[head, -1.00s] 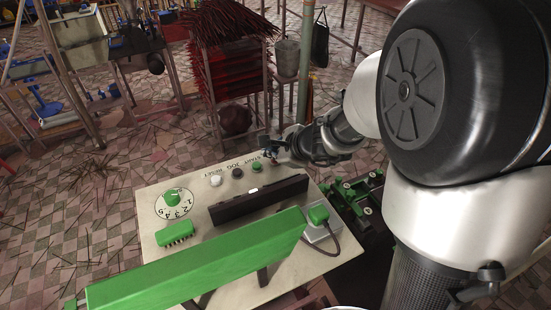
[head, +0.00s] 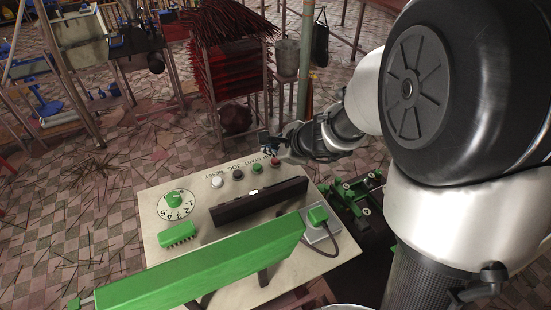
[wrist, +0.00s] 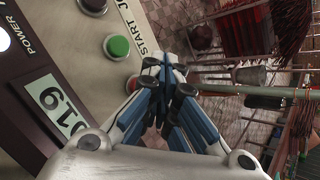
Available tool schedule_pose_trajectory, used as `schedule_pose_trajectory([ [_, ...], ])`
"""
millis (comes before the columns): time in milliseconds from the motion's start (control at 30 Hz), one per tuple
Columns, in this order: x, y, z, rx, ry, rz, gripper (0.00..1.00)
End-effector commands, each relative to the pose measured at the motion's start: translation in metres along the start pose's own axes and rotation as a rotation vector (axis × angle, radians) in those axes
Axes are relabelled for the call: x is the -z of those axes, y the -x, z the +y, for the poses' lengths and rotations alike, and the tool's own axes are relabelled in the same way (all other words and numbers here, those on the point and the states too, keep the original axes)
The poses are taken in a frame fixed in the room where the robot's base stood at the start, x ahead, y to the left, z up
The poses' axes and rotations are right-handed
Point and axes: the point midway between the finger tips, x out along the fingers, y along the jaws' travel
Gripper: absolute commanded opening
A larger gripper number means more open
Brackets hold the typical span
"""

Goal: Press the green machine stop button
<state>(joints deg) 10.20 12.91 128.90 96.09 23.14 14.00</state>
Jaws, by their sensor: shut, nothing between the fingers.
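The control panel (head: 150,205) of the green machine carries a row of buttons. A red button (head: 275,161) sits at the right end of the row; in the wrist view it (wrist: 131,84) is partly hidden beside my fingers. A green button (head: 257,168) is next to it and shows clearly in the wrist view (wrist: 117,46), by the word START. My gripper (head: 267,140) is shut and empty, just beyond the red button at the panel's far edge. In the wrist view its fingertips (wrist: 166,66) are together. I cannot tell whether they touch the panel.
A black button (head: 238,174), a white button (head: 217,181) and a numbered dial (head: 174,204) are further left. A dark bar (head: 260,201) and a long green beam (head: 205,265) rise nearer. A rack of red incense sticks (head: 232,60) stands behind.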

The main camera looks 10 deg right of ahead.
Motion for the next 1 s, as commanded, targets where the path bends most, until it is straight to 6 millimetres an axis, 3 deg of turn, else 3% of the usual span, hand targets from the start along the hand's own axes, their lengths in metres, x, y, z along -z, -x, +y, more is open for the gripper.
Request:
schedule_pose_trajectory([
  [600,-0.026,0.035,-0.026,0.001,0.001,0.000,0.00],
  [1000,-0.025,0.035,-0.025,0.000,0.000,0.000,0.00],
])
